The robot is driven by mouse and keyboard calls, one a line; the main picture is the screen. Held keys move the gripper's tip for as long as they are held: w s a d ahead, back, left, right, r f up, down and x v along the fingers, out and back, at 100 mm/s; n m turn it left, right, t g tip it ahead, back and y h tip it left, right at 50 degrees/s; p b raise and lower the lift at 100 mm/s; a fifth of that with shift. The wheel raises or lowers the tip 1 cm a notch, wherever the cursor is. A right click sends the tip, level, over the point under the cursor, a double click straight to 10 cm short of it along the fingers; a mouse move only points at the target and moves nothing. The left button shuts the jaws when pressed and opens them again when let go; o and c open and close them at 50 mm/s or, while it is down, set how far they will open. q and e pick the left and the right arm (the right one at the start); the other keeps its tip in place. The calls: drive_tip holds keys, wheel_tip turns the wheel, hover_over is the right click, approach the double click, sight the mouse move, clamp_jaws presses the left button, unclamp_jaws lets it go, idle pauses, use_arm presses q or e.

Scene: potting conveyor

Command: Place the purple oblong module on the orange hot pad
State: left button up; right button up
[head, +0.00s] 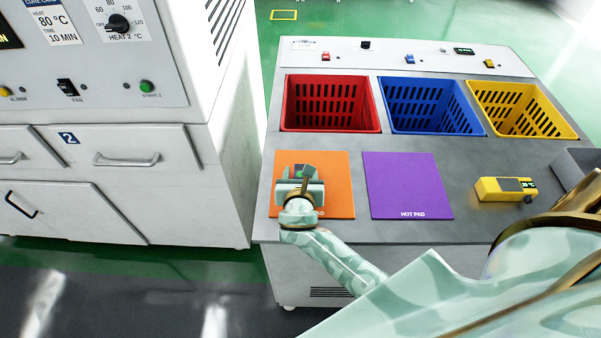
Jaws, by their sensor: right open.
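The orange hot pad (337,186) lies on the grey bench top, at its left front. My right gripper (303,173) is open over the left part of this pad and hides some of it. A small dark piece with a green spot shows between its fingers. I cannot tell whether it is part of the gripper or a module on the pad. No purple oblong module can be clearly made out. My left gripper is out of view.
A purple hot pad (408,186) lies right of the orange one. Red (331,124), blue (396,125) and yellow (492,125) baskets sit behind. A yellow meter (504,189) and a grey bin (577,164) are at right. A white oven cabinet (120,160) stands left.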

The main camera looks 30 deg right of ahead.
drive_tip(key=p+v, duration=0.2)
drive_tip(key=v, duration=0.9)
drive_tip(key=shift+s+r, duration=0.1)
drive_tip(key=shift+s, duration=0.15)
drive_tip(key=shift+a, duration=0.1)
